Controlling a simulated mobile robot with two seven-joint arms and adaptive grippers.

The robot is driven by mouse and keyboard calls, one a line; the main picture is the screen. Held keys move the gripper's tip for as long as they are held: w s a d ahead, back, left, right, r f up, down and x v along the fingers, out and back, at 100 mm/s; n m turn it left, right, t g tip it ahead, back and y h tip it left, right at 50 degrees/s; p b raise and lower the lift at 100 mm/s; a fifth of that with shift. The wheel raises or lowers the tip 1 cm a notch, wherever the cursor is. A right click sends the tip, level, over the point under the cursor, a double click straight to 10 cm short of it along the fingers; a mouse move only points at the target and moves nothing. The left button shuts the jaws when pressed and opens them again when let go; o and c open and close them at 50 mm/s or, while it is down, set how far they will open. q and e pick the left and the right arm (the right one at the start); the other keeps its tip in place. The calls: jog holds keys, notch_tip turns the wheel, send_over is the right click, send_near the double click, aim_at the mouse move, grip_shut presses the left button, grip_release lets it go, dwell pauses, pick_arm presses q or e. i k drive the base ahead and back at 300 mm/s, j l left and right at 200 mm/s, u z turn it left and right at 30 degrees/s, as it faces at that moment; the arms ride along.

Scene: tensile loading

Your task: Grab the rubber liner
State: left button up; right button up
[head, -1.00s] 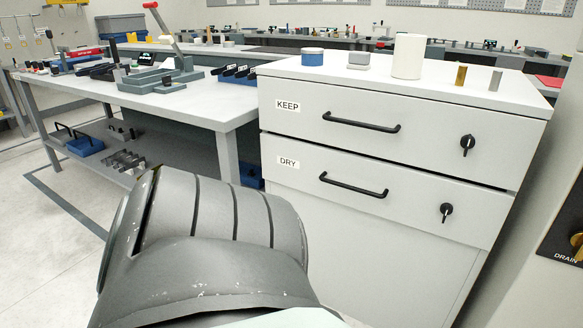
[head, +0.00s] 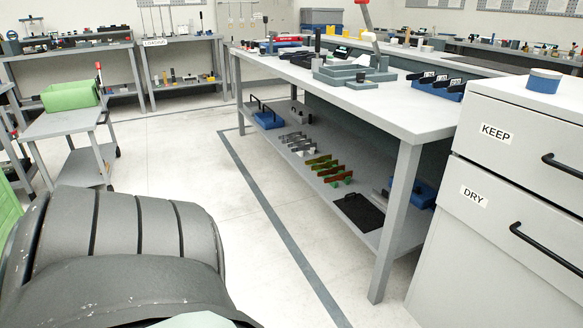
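No thing in view can be named with certainty as the rubber liner. A flat black sheet-like piece (head: 360,213) lies on the lower shelf of the long grey workbench, near its front end; I cannot tell whether it is the liner. Neither of my grippers shows in the head view. A large dark grey rounded link of my own arm fills the lower left and hides the floor behind it.
The workbench (head: 385,112) has several coloured pieces (head: 328,170) on its lower shelf. A drawer cabinet (head: 490,195) marked KEEP and DRY stands at right. A cart with a green bin (head: 70,95) stands at left. The floor (head: 190,150) between cart and bench is clear.

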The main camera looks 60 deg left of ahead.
aim_at(364, 215)
jog(key=u, duration=1.45)
jog(key=i+j+u, duration=0.25)
jog(key=i+u, duration=0.2)
jog(key=i, duration=0.35)
jog(key=i+u, duration=0.45)
jog(key=i, duration=0.3)
jog(key=i+j+z, duration=0.1)
jog(key=i, duration=0.4)
jog(key=i+j+z, duration=0.15)
jog(key=i, duration=0.35)
jog(key=i+j+z, duration=0.1)
jog(key=i, duration=0.4)
jog(key=j, duration=0.05)
